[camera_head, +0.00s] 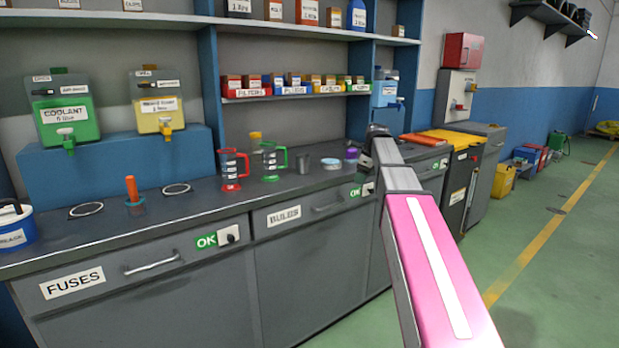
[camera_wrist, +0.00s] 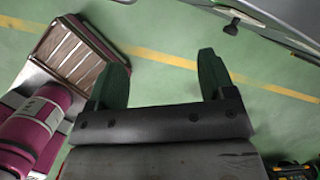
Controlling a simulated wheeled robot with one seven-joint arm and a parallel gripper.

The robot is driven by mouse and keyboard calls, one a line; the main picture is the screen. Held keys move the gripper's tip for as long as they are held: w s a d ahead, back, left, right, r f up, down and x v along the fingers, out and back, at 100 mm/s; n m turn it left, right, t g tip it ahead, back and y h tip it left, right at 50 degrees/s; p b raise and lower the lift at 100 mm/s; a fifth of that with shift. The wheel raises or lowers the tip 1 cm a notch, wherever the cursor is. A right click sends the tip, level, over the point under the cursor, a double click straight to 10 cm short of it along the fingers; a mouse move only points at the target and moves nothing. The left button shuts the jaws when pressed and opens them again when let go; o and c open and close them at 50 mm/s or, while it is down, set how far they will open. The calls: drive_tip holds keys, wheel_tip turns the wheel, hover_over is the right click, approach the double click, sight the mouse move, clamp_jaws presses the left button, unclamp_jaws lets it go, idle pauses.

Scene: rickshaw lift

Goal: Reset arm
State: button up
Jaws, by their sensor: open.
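My arm, pink and grey, reaches up from the lower right in the head view, in front of the workbench. My gripper's fingers are not clear in the head view. In the wrist view, my gripper (camera_wrist: 161,84) shows two dark green fingers spread wide apart. Nothing is between them; only green floor with a yellow line (camera_wrist: 165,57) lies beyond. The gripper is open and empty.
A long grey workbench (camera_head: 105,215) carries coolant dispensers, a red jug (camera_head: 232,170), a green jug (camera_head: 270,163) and small items. Shelves hold several filter boxes. Green floor (camera_head: 545,275) is clear at right. A yellow-topped cabinet (camera_head: 460,185) stands beyond the bench.

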drive_tip(key=s+f+n+g+h, duration=0.1)
drive_tip(key=s+f+n, duration=1)
drive_tip(key=s+f, duration=0.3)
drive_tip(key=s+a+f+n+g+h, duration=0.1)
drive_tip(key=s+f+n, duration=1)
drive_tip(key=s+f, duration=0.4)
wheel_tip(320, 180, down, 6)
drive_tip(key=shift+s+a+r+n+g, duration=0.2)
drive_tip(key=shift+s+a+n+g, duration=0.1)
drive_tip(key=shift+g, duration=0.1)
